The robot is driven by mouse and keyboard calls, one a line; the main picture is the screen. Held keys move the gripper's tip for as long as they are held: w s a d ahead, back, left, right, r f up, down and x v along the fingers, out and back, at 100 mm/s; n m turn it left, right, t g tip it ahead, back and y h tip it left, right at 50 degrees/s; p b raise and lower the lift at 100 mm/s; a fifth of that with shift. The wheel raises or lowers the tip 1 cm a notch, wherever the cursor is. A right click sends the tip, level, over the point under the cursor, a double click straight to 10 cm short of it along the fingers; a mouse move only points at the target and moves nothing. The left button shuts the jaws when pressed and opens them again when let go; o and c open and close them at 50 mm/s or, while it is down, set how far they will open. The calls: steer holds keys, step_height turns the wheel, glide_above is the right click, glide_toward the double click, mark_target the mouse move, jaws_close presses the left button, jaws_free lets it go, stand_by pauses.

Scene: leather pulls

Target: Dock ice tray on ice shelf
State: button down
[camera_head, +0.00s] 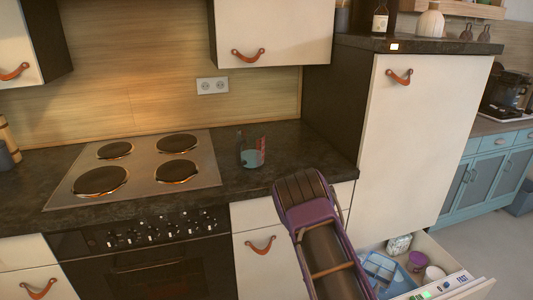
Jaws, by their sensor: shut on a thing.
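A light blue tray with compartments (380,265), which looks like the ice tray, is in the open drawer at the lower right. A larger blue piece (401,283) lies beside and below it; I cannot tell whether this is the ice shelf or whether the two touch. My purple and dark arm rises through the lower middle and covers the drawer's left side. My gripper's fingers do not show, so I cannot see how they stand to the tray.
The open drawer (468,283) also holds a purple cup (417,259), a white cup (434,274) and a pale patterned container (399,244). A glass (251,152) stands on the dark counter beside the hob (138,167). A tall cabinet (420,140) rises behind the drawer.

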steer(key=w+a+r+n+t+y, duration=0.1)
steer(key=w+a+r+n+y, duration=0.1)
steer(key=a+r, duration=0.6)
steer(key=w+a+r+n+t+y, duration=0.2)
steer(key=a+r+n+y, duration=0.3)
steer(key=a+r, duration=0.3)
steer(key=shift+w+a+r+n+y, duration=0.3)
steer(key=shift+w+r+y, duration=0.25)
steer(key=shift+w, duration=0.3)
steer(key=shift+f, duration=0.1)
